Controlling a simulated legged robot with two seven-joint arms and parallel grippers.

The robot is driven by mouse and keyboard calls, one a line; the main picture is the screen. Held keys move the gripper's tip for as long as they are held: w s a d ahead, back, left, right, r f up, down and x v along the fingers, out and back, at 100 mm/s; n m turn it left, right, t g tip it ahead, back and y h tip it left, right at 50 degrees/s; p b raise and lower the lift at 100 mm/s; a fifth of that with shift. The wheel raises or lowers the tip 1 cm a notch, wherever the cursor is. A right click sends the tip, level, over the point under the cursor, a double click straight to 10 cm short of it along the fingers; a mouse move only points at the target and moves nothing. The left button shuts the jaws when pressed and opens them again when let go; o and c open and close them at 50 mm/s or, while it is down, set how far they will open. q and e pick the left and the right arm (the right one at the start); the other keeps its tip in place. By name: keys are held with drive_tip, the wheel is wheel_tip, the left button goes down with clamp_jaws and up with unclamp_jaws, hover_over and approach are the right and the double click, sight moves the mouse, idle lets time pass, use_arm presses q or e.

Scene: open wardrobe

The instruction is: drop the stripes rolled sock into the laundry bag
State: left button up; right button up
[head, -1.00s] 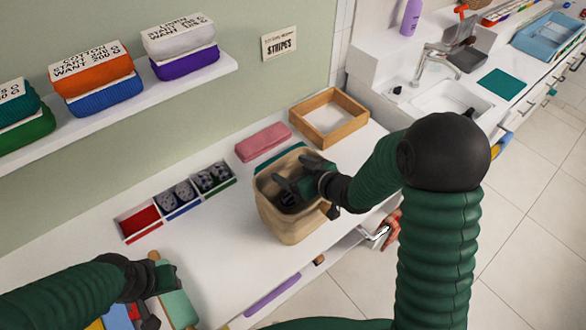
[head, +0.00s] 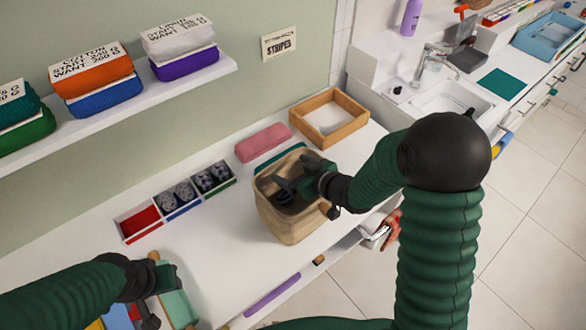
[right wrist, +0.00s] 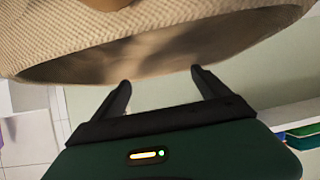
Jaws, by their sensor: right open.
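The tan woven laundry bag (head: 283,222) stands upright on the white counter, its mouth facing up. My right gripper (head: 284,192) is over and partly inside the bag's mouth, with its dark fingers apart. In the right wrist view, the open fingers (right wrist: 162,88) point at the bag's wall and rim (right wrist: 150,45), with no sock seen between them. The bag's inside is dark, so I cannot tell whether a striped sock lies in it. Several dark patterned rolled socks (head: 180,196) sit in the divided tray. My left gripper (head: 158,300) is at lower left, its jaws unclear.
The tray's red compartment (head: 140,221) is empty. A pink folded cloth (head: 263,142) and a wooden box (head: 345,101) stand behind the bag. A "STRIPES" sign (head: 279,43) hangs on the wall. A shelf (head: 110,110) with folded stacks is above.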

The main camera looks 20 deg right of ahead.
wheel_tip(320, 180, up, 9)
drive_tip(key=p, duration=0.7)
drive_tip(key=shift+p, duration=0.3)
drive_tip(key=shift+f, duration=0.15)
drive_tip(key=s+d+f+m+g+h+b, duration=0.1)
drive_tip(key=s, duration=0.3)
drive_tip(key=s+d+f+m+g+h+b, duration=0.1)
drive_tip(key=s+d+f+g+h, duration=0.1)
drive_tip(key=s, duration=0.2)
drive_tip(key=s+d+f+m+g+h+b, duration=0.1)
drive_tip(key=s+f+g+h, duration=0.1)
drive_tip(key=s, duration=0.2)
drive_tip(key=shift+d, duration=0.3)
drive_tip(key=s+a+m+g, duration=0.1)
drive_tip(key=s+g, duration=0.2)
drive_tip(key=s, duration=0.6)
drive_tip(key=shift+s+a+f+m+g, duration=0.15)
drive_tip(key=shift+a+f+m+g, duration=0.2)
drive_tip(key=shift+f, duration=0.1)
drive_tip(key=shift+s, duration=0.1)
